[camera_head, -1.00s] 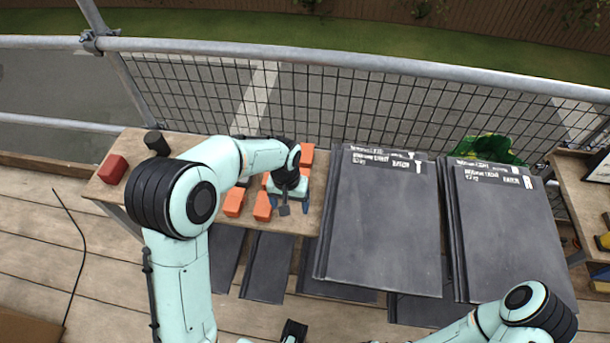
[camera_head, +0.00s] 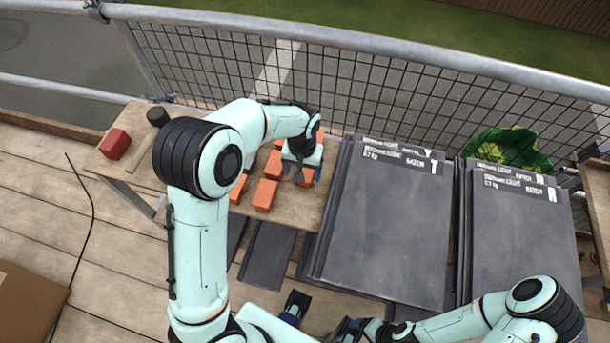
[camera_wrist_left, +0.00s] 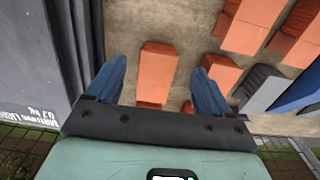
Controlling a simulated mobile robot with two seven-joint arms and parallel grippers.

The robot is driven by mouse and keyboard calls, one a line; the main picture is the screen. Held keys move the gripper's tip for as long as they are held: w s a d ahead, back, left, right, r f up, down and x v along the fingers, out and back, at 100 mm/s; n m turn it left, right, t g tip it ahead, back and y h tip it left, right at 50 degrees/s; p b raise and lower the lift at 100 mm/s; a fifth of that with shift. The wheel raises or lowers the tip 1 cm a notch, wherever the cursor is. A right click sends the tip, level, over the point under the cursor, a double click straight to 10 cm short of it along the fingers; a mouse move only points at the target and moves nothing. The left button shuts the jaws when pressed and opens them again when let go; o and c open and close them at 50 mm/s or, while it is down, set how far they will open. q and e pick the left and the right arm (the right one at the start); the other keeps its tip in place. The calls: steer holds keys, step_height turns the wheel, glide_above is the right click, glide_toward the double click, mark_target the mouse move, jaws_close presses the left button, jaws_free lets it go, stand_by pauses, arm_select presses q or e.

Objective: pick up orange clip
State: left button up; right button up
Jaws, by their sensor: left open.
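Several orange clips lie on the wooden bench, one at its front (camera_head: 265,195) and others behind it. My left gripper (camera_head: 301,178) points down at the bench's right part, beside the dark tile stack. In the left wrist view, my left gripper (camera_wrist_left: 158,66) is open. One orange clip (camera_wrist_left: 158,75) lies between its two blue fingers, with a gap on each side. The clip's near end is partly hidden by the gripper body. My right gripper (camera_head: 348,328) is low at the bottom edge and only partly visible; its jaw state is unclear.
More orange clips (camera_wrist_left: 249,25) lie close to the right finger in the wrist view, beside a grey block (camera_wrist_left: 262,90). Tile stacks (camera_head: 385,225) stand right of the bench (camera_head: 135,118). A mesh fence (camera_head: 380,95) runs behind. A red block (camera_head: 115,143) lies far left.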

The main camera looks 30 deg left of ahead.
arm_select(q)
steer(key=f, duration=0.4)
steer(key=shift+s+d, duration=0.15)
steer(key=shift+s, duration=0.2)
steer(key=shift+f, duration=0.5)
steer(key=c, duration=1.3)
steer(key=shift+r, duration=0.2)
step_height(320, 180, up, 20)
steer(key=p, duration=0.2)
steer(key=shift+f, duration=0.15)
